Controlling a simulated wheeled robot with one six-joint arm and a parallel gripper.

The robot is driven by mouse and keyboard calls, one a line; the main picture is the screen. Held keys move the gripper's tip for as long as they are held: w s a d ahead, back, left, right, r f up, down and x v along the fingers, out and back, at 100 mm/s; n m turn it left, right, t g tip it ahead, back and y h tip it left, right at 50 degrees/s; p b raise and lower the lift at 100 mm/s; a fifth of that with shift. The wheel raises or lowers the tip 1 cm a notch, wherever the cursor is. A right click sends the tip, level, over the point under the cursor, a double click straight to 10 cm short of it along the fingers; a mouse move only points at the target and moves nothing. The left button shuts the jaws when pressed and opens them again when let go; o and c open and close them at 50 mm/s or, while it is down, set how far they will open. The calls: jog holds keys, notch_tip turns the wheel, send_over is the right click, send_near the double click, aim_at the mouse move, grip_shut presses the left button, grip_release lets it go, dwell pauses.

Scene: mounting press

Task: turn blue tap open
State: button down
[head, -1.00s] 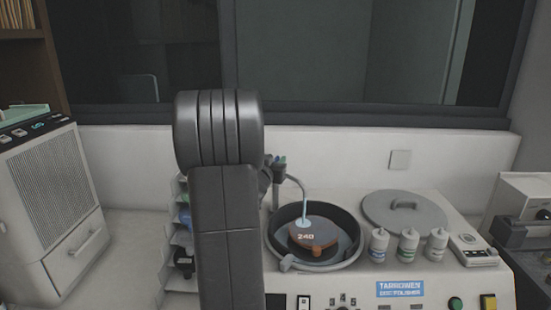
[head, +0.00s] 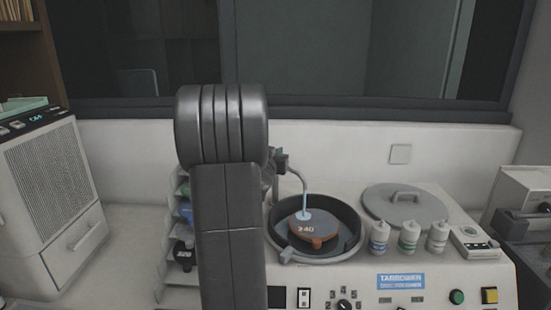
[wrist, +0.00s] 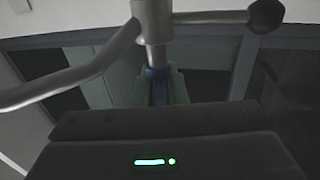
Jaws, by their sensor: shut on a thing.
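The tap stands at the back left of the polisher bowl (head: 283,245). Its curved spout (head: 301,180) reaches over the bowl, with a pale blue patch at its lower end above the disc marked 240; I cannot tell if this is water. In the wrist view, a blue part of the tap (wrist: 157,74) sits below a grey stem, between the pale green fingers of my gripper (wrist: 158,92). My gripper is shut on this blue part. In the head view my arm hides most of the tap's base and my fingers.
A round grey lid (head: 405,206) and several small bottles (head: 409,236) stand right of the bowl. A shelf rack with coloured items (head: 184,212) is close at the left of my arm. A grey vented unit (head: 50,180) stands further left.

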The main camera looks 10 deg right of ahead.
jog(key=shift+f+n+t+y+b, duration=0.1)
jog(key=shift+n+t+y+b, duration=0.45)
jog(key=shift+b, duration=1.55)
jog(key=shift+n+t+y+b, duration=0.15)
jog(key=shift+n+y+b, duration=0.4)
jog(key=shift+y+b, duration=1.1)
jog(key=shift+r+n+b, duration=0.25)
jog(key=shift+n+b, duration=0.05)
jog(key=shift+b, duration=1.15)
jog(key=c, duration=1.5)
grip_release()
jog(key=shift+s+f, duration=0.1)
jog(key=s+a, duration=0.2)
jog(key=s, duration=1.1)
jog(key=shift+s+a, duration=0.25)
jog(key=shift+a, duration=0.05)
jog(key=shift+w, duration=0.1)
